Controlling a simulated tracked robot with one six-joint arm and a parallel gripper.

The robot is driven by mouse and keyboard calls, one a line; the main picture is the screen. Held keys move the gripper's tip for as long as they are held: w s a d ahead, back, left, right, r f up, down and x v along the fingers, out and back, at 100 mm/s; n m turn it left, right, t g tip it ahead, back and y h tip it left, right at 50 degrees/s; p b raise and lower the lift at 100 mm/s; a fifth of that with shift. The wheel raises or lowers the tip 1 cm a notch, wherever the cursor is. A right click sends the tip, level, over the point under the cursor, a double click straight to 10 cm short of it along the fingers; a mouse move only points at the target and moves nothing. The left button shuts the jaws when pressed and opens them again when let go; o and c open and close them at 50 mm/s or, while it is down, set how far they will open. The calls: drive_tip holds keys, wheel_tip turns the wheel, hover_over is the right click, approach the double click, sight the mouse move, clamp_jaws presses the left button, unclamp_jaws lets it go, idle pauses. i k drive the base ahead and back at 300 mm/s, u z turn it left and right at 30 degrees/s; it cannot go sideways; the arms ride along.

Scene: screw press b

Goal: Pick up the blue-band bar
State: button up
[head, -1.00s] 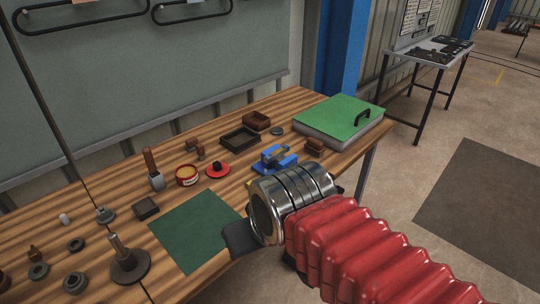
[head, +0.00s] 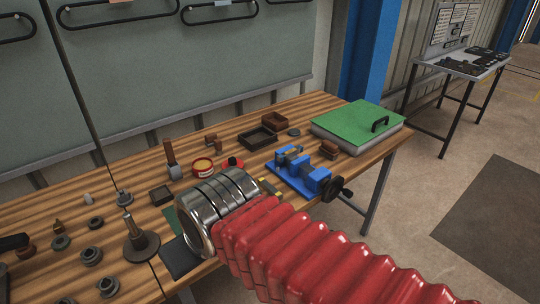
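I cannot make out a blue-band bar on the bench. A small piece with yellow and dark parts (head: 270,188) shows just past my wrist, partly covered by it, and its shape is unclear. My gripper (head: 180,259) shows only as a dark part below the left end of the shiny ringed wrist, over the front of the bench. The wrist and red sleeve hide the rest of it, so its fingers and anything between them cannot be seen. The green mat (head: 172,219) is mostly hidden behind the wrist.
A blue press or vise (head: 318,180) with a dark handwheel (head: 334,189) stands at the bench's front edge. Behind are a red tin (head: 203,168), a brush (head: 171,160) and a dark tray (head: 257,138). A green-lidded box (head: 355,122) sits right; several round metal parts lie left.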

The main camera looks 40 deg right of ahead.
sight(289, 153)
drive_tip(key=u, duration=1.05)
drive_tip(key=k, duration=0.8)
drive_tip(key=z, duration=1.25)
drive_tip(key=i, duration=0.95)
